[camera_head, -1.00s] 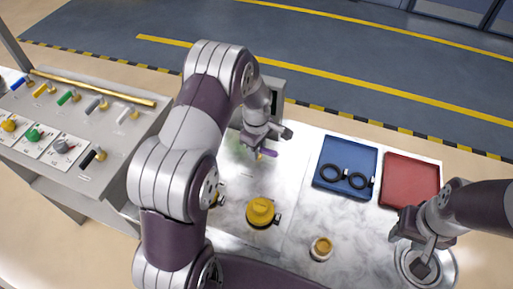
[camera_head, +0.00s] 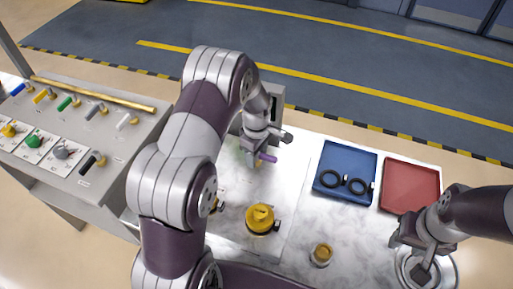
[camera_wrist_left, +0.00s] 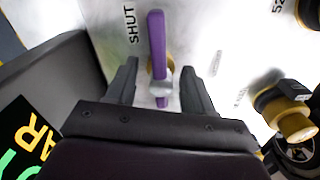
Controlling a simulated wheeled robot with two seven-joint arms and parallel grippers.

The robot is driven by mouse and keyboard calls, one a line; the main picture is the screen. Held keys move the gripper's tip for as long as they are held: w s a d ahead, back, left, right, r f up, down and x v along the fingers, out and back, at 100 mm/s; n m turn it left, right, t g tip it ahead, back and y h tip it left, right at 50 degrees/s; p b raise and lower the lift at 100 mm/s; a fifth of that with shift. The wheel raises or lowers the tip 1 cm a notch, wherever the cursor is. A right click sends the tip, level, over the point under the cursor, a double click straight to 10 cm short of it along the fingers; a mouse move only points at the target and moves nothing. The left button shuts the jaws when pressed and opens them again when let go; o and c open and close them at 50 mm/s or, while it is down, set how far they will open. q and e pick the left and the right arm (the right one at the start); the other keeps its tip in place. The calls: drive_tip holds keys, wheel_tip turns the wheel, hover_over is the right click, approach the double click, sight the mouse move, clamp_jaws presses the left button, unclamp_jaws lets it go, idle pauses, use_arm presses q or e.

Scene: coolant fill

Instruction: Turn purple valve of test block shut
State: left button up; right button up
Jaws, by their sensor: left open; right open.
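The purple valve handle (camera_head: 268,158) is on the pale test block (camera_head: 285,200), below my left gripper (camera_head: 262,148) and partly hidden by it. In the left wrist view the purple handle (camera_wrist_left: 157,45) is a long bar on a silver hub, running away from my gripper. The open fingers of my left gripper (camera_wrist_left: 159,75) stand on either side of the bar, with a gap on each side. The word SHUT (camera_wrist_left: 130,25) is printed left of the bar. My right gripper (camera_head: 424,258) is open at the right, over a round metal fixture, away from the valve.
A yellow cap (camera_head: 261,217) stands on the block, with a small yellow-topped jar (camera_head: 321,254) nearby. A blue tray (camera_head: 345,160) with black rings and a red tray (camera_head: 410,184) lie to the right. A panel of coloured levers (camera_head: 75,125) is at the left.

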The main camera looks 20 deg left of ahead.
use_arm(q)
wheel_tip(320, 180, up, 12)
drive_tip(key=b, duration=0.1)
drive_tip(key=shift+r+b, duration=0.2)
drive_tip(key=shift+b, duration=0.15)
